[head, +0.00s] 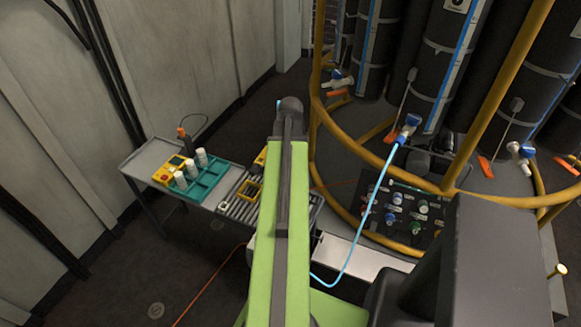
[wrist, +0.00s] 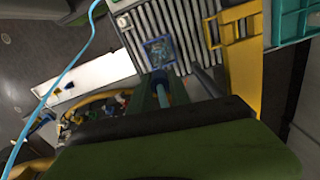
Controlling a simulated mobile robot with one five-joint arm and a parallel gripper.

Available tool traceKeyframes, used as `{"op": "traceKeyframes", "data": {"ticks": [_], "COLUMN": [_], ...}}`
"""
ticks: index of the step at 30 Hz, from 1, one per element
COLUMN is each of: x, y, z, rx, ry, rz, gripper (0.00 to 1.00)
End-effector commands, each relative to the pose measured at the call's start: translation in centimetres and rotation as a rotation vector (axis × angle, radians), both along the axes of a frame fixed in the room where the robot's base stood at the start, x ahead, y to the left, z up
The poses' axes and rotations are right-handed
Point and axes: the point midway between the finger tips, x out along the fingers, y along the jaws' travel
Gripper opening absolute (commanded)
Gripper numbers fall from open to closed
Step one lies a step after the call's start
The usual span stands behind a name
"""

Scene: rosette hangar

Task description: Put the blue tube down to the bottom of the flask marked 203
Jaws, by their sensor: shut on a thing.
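My gripper (wrist: 162,90) is shut on the blue tube; a short pale-blue length (wrist: 163,95) shows between the fingers, pointing down. In the head view my gripper is hidden behind my green arm. The blue tube (head: 367,215) runs from a blue valve on a dark cylinder and loops low behind my arm. Its slack (wrist: 66,72) also crosses the left of the wrist view. Ahead of the fingertips, a small blue-edged square thing (wrist: 160,50) sits over the ribbed surface. I cannot tell whether it is the flask. No mark 203 is readable.
A grey bench (head: 152,157) carries a teal rack (head: 207,183) with white bottles, and a ribbed tray (head: 238,207). A yellow bracket (wrist: 242,70) stands right of the fingers. Yellow rails (head: 317,125) surround the dark cylinders at right. Open floor lies at lower left.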

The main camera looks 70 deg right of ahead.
Motion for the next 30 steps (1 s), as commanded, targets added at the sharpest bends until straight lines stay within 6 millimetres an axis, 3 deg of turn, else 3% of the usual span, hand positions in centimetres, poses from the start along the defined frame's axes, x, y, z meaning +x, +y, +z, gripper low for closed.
{"op": "traceKeyframes", "data": {"ticks": [8,30], "x": [0.0,0.0], "y": [0.0,0.0], "z": [0.0,-3.0], "rx": [0.0,0.0], "ry": [0.0,0.0], "rz": [0.0,0.0], "gripper": [0.0,0.0]}}
